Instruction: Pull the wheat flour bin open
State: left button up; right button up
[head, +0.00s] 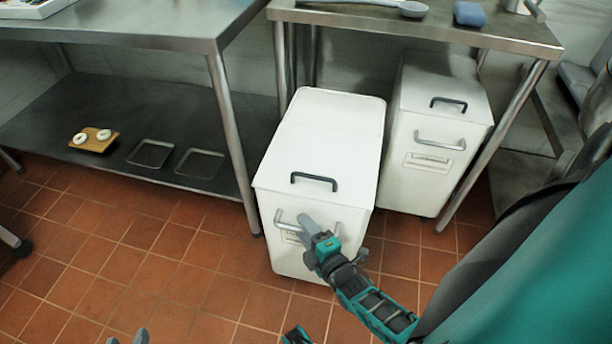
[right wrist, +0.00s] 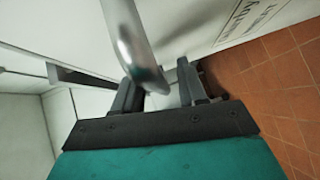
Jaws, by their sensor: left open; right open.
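Two white lidded bins stand at the metal table. The left bin (head: 325,130) sticks out well in front of the table; the right bin (head: 440,120) sits further back beneath it. Each has a dark lid handle and a metal front handle. The printing on the front labels is too small or cut off to identify the flour. My right gripper (head: 308,228) is at the left bin's front handle (head: 279,216). In the right wrist view its open fingers (right wrist: 160,92) are close around the metal handle (right wrist: 130,40). My left gripper (head: 127,338) is open, low at the bottom edge, away from the bins.
A steel table (head: 150,30) stands at left; its lower shelf (head: 60,125) holds a board with two bagels (head: 93,139) and two flat trays (head: 151,153). A table leg (head: 234,145) is close to the left bin. The tiled floor (head: 180,250) in front is clear.

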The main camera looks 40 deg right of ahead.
jog(key=s+r+p, duration=0.2)
jog(key=s, duration=1)
jog(key=shift+s+a+p, duration=0.3)
jog(key=shift+s+a, duration=0.1)
